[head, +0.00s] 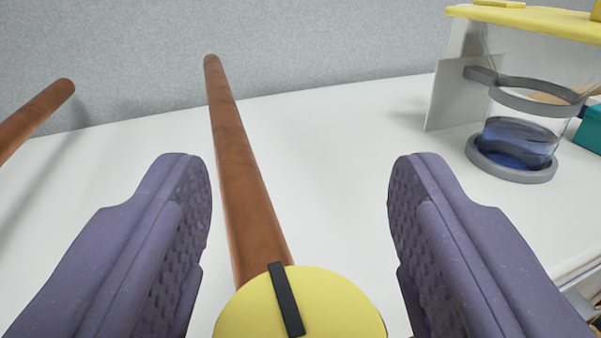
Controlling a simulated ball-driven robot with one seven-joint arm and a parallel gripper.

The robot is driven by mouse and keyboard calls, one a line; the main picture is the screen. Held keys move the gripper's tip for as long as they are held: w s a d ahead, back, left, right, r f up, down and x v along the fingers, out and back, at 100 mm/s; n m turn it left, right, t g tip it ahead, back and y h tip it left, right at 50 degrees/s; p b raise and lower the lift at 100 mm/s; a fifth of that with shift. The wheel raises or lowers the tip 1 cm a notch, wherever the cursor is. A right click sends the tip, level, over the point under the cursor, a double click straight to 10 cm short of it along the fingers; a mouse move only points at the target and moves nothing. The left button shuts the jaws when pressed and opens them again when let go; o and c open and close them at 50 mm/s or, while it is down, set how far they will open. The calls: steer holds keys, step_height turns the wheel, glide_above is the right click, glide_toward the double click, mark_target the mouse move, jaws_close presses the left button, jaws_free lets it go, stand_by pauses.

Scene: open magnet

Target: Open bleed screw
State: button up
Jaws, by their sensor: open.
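The bleed screw appears to be the round yellow knob (330,305) with a black bar across its face, at the bottom middle of the head view. Its lower part is cut off by the picture edge. A copper-brown pipe (240,170) runs from behind the knob up toward the back. My gripper (300,215) is open, with one purple padded finger on the left and one on the right. The knob lies between the two fingers, low in the view, with a gap visible on each side. The fingers do not appear to touch it.
A second copper-brown pipe (35,118) stands at the far left. At the right, a glass jar with blue liquid (515,145) sits in a grey ring holder under a yellow shelf (540,20). A teal box (590,128) is at the right edge. The white surface (330,140) between is clear.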

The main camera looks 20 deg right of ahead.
steer(key=c, duration=0.9)
steer(key=shift+c, duration=0.2)
steer(key=shift+y, duration=0.3)
steer(key=n+y+b, duration=0.1)
steer(key=n+y, duration=0.1)
steer(key=n+y+b, duration=0.1)
steer(key=y, duration=0.2)
steer(key=shift+a+f+n+t+b, duration=0.1)
steer(key=shift+a+n+t+b, duration=0.05)
steer(key=shift+n+t+b, duration=0.25)
steer(key=n+y+b, duration=0.1)
steer(key=y, duration=0.1)
steer(key=n+g+y+b, duration=0.1)
steer(key=n+y, duration=0.1)
steer(key=y, duration=0.1)
steer(key=a+n+g+y+b, duration=0.1)
steer(key=n+y, duration=0.1)
steer(key=y, duration=0.1)
steer(key=n+g+y, duration=0.1)
steer(key=y, duration=0.1)
steer(key=n+g+y, duration=0.3)
steer(key=shift+s+a+n+y+b, duration=0.3)
steer(key=shift+n+y+b, duration=0.1)
steer(key=shift+s+a+n+g+y, duration=0.1)
steer(key=shift+n+g+y, duration=0.65)
steer(key=shift+g, duration=0.4)
steer(key=shift+s+a+n+g+y, duration=0.1)
steer(key=shift+n+g+y, duration=0.45)
steer(key=shift+n+g, duration=0.45)
steer(key=shift+g, duration=0.45)
